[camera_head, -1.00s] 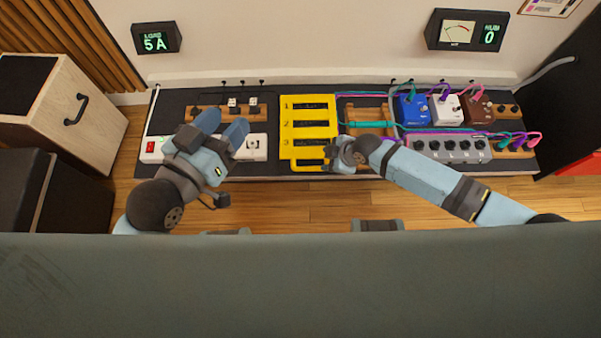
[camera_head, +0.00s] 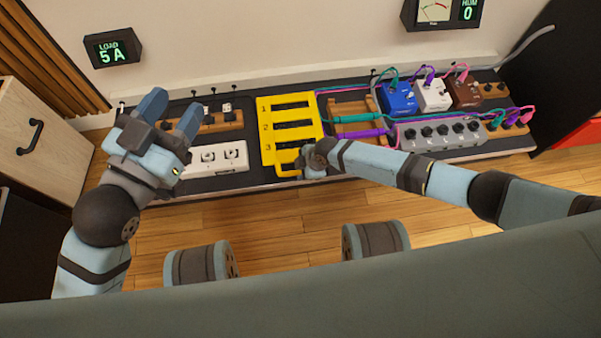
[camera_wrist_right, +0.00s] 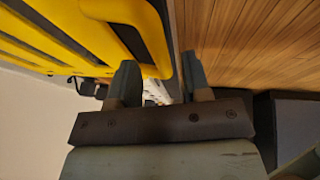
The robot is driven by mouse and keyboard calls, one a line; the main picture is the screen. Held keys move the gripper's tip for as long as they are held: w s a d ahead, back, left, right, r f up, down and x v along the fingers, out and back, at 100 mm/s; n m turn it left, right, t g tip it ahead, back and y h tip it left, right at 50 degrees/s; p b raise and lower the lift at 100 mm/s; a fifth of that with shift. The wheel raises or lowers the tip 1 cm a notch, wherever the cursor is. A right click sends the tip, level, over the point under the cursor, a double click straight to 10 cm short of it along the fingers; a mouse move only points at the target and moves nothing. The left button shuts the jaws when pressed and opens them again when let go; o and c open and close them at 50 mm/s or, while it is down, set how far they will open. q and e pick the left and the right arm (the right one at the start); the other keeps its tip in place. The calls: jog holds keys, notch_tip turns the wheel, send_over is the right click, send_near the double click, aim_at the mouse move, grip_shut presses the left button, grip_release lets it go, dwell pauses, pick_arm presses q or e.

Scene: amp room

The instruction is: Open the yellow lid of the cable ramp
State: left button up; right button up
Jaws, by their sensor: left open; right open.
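The yellow lid (camera_head: 266,130) of the cable ramp, numbered 1 to 3 with dark slots, lies flat on the dark board. A handle loop (camera_head: 285,172) is at its near edge. My right gripper (camera_head: 305,163) is open at the right side of this handle. In the right wrist view the lid (camera_wrist_right: 90,18) fills the upper left, and its edge bar reaches down between the two open fingers (camera_wrist_right: 160,78). Contact with the bar cannot be told. My left gripper (camera_head: 171,112) is open and empty, left of the lid over the board's left part.
A white power strip (camera_head: 215,157) lies left of the lid. Teal and purple cables (camera_head: 358,133) run to its right. Blue, white and brown pedals (camera_head: 433,95) and a grey knob box (camera_head: 440,134) stand further right. The wooden floor (camera_head: 285,225) in front is clear.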

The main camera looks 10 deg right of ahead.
pick_arm(q)
jog(key=shift+w+a+r+m+h, duration=0.1)
jog(key=shift+w+m+h, duration=0.05)
jog(key=shift+m+h, duration=0.2)
pick_arm(e)
jog(key=shift+x, duration=0.8)
